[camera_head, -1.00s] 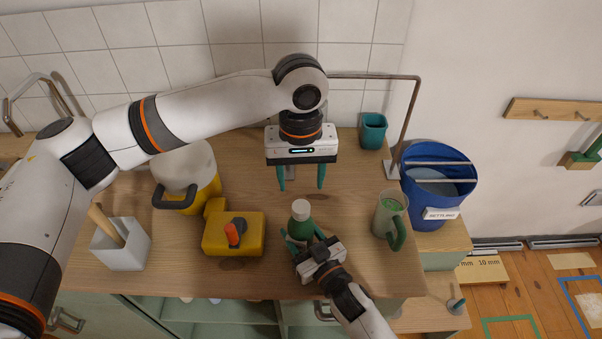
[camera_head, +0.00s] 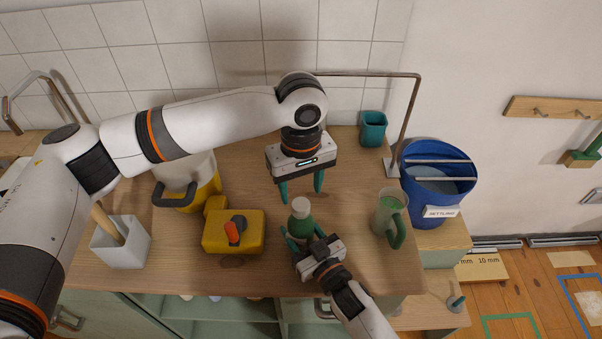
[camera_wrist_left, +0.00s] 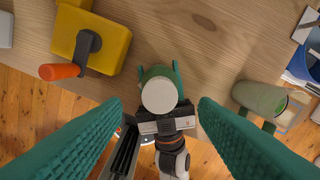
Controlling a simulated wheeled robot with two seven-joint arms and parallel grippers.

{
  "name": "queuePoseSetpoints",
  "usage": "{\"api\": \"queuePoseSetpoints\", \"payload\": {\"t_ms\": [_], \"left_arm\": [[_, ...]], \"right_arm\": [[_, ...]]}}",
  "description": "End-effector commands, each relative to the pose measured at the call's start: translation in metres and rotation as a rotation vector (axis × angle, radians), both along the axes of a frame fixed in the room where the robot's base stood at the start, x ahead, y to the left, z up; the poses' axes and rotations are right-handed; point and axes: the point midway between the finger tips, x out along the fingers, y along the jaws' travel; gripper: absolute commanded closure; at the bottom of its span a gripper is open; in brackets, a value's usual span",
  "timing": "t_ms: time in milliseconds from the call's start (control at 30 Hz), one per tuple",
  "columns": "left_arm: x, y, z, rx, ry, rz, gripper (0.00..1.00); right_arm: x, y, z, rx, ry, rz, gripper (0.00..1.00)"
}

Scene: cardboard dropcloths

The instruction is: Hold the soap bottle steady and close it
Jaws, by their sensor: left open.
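The soap bottle (camera_head: 302,226) is green with a white cap (camera_head: 300,205) and stands upright near the front of the wooden counter. The cap sits on its top; I cannot tell how tight it is. My right gripper (camera_head: 303,237) has its teal fingers on both sides of the bottle's body, and looks shut on it. My left gripper (camera_head: 301,193) is open and empty, pointing down, above and slightly behind the cap. In the left wrist view, the cap (camera_wrist_left: 159,95) shows between the two spread fingers, with the bottle under it.
A yellow block with an orange-tipped lever (camera_head: 234,236) stands left of the bottle, and a green-handled mug (camera_head: 390,215) to the right. A teal cup (camera_head: 373,128) and a metal stand (camera_head: 410,115) are behind. A blue bucket (camera_head: 412,190) is at the right.

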Motion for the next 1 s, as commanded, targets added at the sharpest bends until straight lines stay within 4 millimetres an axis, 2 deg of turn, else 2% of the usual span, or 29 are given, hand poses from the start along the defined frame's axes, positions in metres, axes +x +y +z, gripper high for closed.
{"api": "queuePoseSetpoints", "payload": {"t_ms": [100, 300, 667, 767, 967, 1000], "left_arm": [[0.0, 0.001, -0.019, 0.001, 0.002, 0.0, 0.46], [0.0, 0.0, -0.04, 0.001, 0.0, 0.001, 0.46], [0.0, 0.0, -0.045, 0.0, 0.0, 0.0, 0.46], [0.0, 0.0, -0.045, 0.0, 0.0, 0.0, 0.59], [0.0, 0.0, -0.045, 0.0, 0.0, 0.0, 0.92], [0.0, 0.0, -0.045, 0.0, 0.0, 0.0, 0.93]], "right_arm": [[0.0, 0.0, 0.001, 0.001, -0.001, 0.0, 1.0], [0.0, 0.0, 0.001, 0.001, -0.001, 0.0, 1.0], [0.0, 0.0, 0.0, 0.001, -0.001, 0.0, 1.0], [0.0, 0.0, 0.0, 0.001, -0.001, 0.0, 1.0], [0.0, 0.0, 0.0, 0.001, -0.001, 0.0, 1.0], [0.0, 0.0, 0.0, 0.001, -0.001, 0.0, 1.0]]}}
